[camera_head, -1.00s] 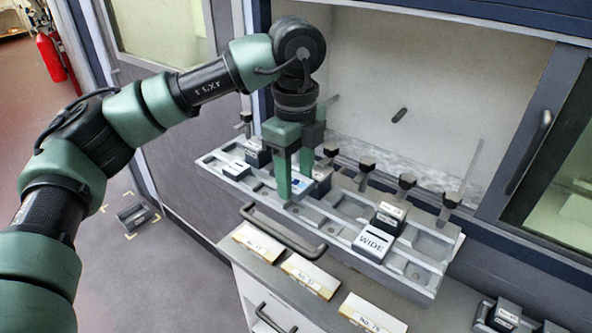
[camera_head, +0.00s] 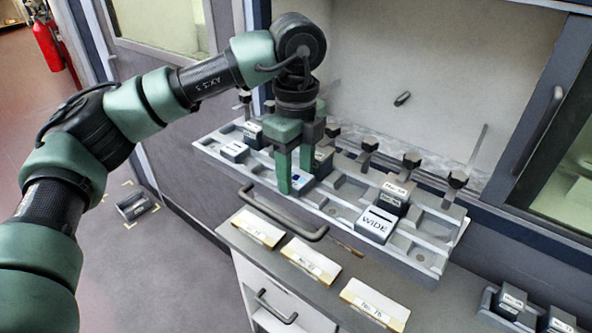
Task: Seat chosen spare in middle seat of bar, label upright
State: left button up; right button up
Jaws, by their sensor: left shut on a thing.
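My left gripper (camera_head: 294,180) points down over the left-middle part of the long grey bar (camera_head: 432,262). Its green fingers are shut on a small block (camera_head: 299,178) with a white and blue face. The fingers hide much of this block, and I cannot tell whether it touches the bar. A block with a white label reading WIDE (camera_head: 376,225) sits in the bar's front row to the right. A dark block with white labels (camera_head: 393,197) stands behind it. Another pale-topped block (camera_head: 235,151) sits near the bar's left end. My right gripper is not in view.
Dark clamp-like knobs (camera_head: 411,161) line the bar's back edge. Tan label cards (camera_head: 316,262) lie on the counter in front, beside a dark handle (camera_head: 275,215). More blocks (camera_head: 512,303) stand in a tray at lower right. A dark block (camera_head: 134,206) lies on the floor at left.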

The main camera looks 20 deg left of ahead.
aim_at(295, 178)
pick_arm(q)
jog(key=shift+f, duration=0.2)
jog(key=o, duration=1.5)
jog(key=shift+s, duration=0.1)
notch_tip(295, 178, up, 7)
jog(key=shift+f+b, duration=0.2)
jog(key=shift+b, duration=0.85)
jog(key=shift+r, duration=0.65)
